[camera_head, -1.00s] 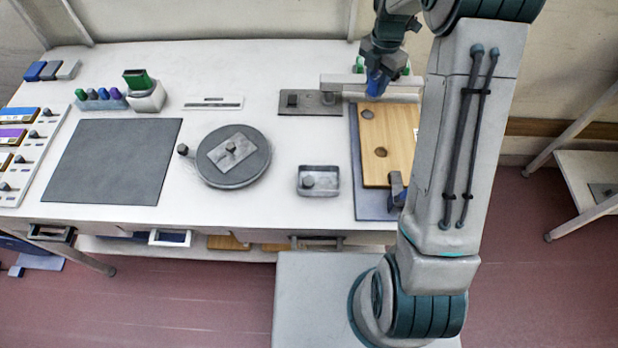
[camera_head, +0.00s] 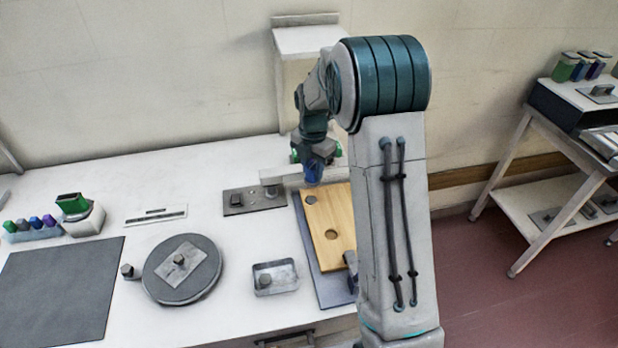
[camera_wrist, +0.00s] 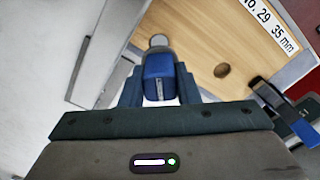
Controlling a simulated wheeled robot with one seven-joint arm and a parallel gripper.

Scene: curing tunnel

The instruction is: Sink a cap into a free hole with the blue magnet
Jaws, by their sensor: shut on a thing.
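My gripper (camera_head: 313,178) is shut on the blue magnet (camera_wrist: 158,78), whose rounded body shows between the fingers in the wrist view. It hangs over the far end of the wooden board (camera_head: 340,215). A grey round disc (camera_wrist: 158,40) shows just beyond the magnet's tip; I cannot tell whether it touches the magnet. In the head view a grey round spot (camera_head: 310,200) lies near the board's far left corner. A brown open hole (camera_head: 331,234) sits nearer the middle; it also shows in the wrist view (camera_wrist: 221,70). My arm hides the board's right side.
A light rail (camera_head: 282,174) crosses behind the board, beside a dark plate (camera_head: 240,205). A clamp (camera_head: 351,262) stands at the board's near edge. A metal tray (camera_head: 290,272) and round turntable (camera_head: 160,280) stand to the left. A shelf cart (camera_head: 530,200) stands right.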

